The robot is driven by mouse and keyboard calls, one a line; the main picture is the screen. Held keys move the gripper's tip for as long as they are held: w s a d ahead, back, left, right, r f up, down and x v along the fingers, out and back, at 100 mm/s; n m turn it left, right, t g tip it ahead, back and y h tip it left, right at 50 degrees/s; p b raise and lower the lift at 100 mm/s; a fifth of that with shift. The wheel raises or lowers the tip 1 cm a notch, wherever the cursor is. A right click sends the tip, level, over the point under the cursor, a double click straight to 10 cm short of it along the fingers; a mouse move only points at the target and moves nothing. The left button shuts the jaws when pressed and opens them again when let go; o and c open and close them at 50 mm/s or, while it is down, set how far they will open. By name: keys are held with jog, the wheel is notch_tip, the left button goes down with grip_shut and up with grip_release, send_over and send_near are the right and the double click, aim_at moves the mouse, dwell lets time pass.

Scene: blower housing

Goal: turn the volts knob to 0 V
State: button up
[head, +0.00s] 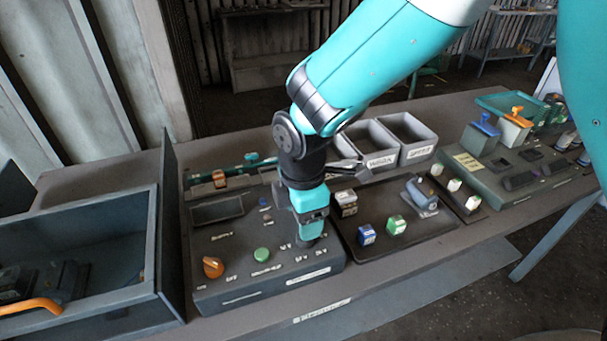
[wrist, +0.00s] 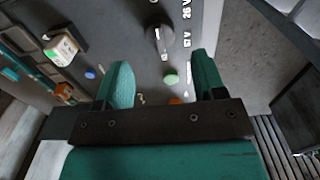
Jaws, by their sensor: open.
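The volts knob (wrist: 157,40) is dark and round with a raised grip, and shows in the wrist view just beyond my fingertips. White voltage labels run along its right side; 26 V is legible, and I cannot tell which mark the knob points to. My gripper (wrist: 160,64) is open, its two teal fingers apart with nothing held between them. In the head view my gripper (head: 309,234) reaches down over the right part of the dark control panel (head: 215,292) and largely hides the knob. I cannot tell whether the fingers touch it.
On the panel are an orange knob (head: 212,267), a green button (head: 262,255) and a small blue button (head: 265,202). A dark tray with colored blocks (head: 396,225) lies right of the panel. An open dark box (head: 80,235) stands on the left.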

notch_tip(320, 180, up, 12)
jog(key=b, duration=0.1)
jog(key=s+d+r+m+y, duration=0.3)
jog(key=s+d+m+y, duration=0.1)
jog(key=s+d+m, duration=0.8)
jog(key=s+m, duration=0.2)
jog(key=s, duration=0.2)
dwell(0.4)
